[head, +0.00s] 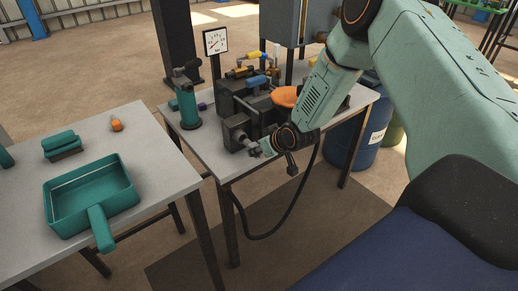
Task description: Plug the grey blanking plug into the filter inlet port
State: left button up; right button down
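My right arm comes in from the right, and its gripper (263,149) is at the near edge of the press table, close in front of a grey round fitting (238,129) on the dark valve block (243,101). The filter inlet port is probably on or near this fitting, but I cannot make out its opening. I cannot pick out the grey blanking plug; the gripper and wrist may hide it. The fingers are too small and overlapped to show whether they are shut or hold anything. My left gripper is not in view.
The left table (142,150) holds a teal dustpan-like tray (66,190), a brush (62,144) and a small orange item (116,124). A black hose hangs below.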

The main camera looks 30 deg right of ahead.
aim_at(251, 143)
jog(key=shift+w, duration=0.25)
jog(key=shift+w+a+b, duration=0.1)
jog(key=shift+w+b, duration=1.1)
jog(key=shift+b, duration=0.15)
dwell(0.6)
jog(key=shift+w, duration=0.2)
jog(key=shift+w+b, duration=0.2)
jog(key=shift+b, duration=0.1)
jog(key=c, duration=0.9)
grip_release()
jog(key=shift+c, duration=0.2)
